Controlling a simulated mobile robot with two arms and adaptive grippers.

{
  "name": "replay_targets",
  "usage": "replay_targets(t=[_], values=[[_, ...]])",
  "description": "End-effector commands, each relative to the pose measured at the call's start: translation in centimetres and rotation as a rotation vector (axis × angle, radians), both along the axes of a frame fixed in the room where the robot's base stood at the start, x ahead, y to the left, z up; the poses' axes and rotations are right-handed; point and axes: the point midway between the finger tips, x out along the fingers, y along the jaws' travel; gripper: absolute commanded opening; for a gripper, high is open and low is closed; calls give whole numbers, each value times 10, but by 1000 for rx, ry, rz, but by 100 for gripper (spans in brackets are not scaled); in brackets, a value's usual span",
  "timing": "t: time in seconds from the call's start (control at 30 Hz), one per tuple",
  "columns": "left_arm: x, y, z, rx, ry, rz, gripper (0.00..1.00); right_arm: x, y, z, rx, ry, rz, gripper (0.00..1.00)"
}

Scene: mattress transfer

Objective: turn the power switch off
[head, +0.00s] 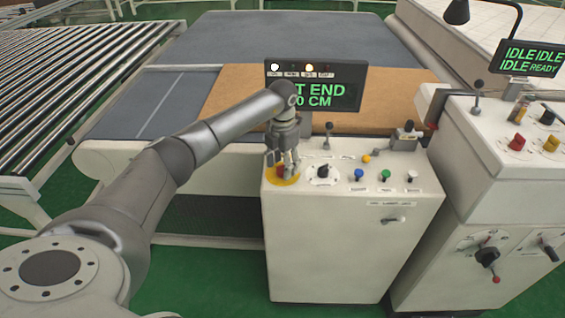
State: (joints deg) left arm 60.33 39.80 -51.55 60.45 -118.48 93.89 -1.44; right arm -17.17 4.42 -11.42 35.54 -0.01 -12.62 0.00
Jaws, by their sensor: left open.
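My left gripper (284,170) is at the left end of the white control console's (355,235) top. Its fingers point down over a red button on a yellow base (272,180) and partly hide it; whether they touch it is unclear. A black rotary knob (323,171) on a white round plate sits just right of the fingers. A lever handle (394,220) is on the console's front. The cabinet to the right has a black rotary handle with a red tip (487,256). No label readable here names the power switch. My right gripper is out of view.
Blue (359,174), green (386,174) and white (412,178) buttons run along the console's top. A display (340,95) with lit lamps stands behind, close to my wrist. A second display (530,57) reads IDLE. Rollers (75,80) lie at left; green floor shows in front.

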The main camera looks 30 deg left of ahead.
Motion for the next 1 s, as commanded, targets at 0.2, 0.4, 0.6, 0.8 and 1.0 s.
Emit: replay_targets(t=[0.2,0.4,0.6,0.8,1.0], values=[[0,0,-7,0,-1,-1,55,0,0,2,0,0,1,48],[0,0,-7,-1,-1,-1,50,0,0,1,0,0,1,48],[0,0,-7,-1,-1,-1,24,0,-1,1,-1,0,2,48],[0,0,-7,-1,-2,0,8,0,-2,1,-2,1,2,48],[0,0,-6,0,-2,28,8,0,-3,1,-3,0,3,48]])
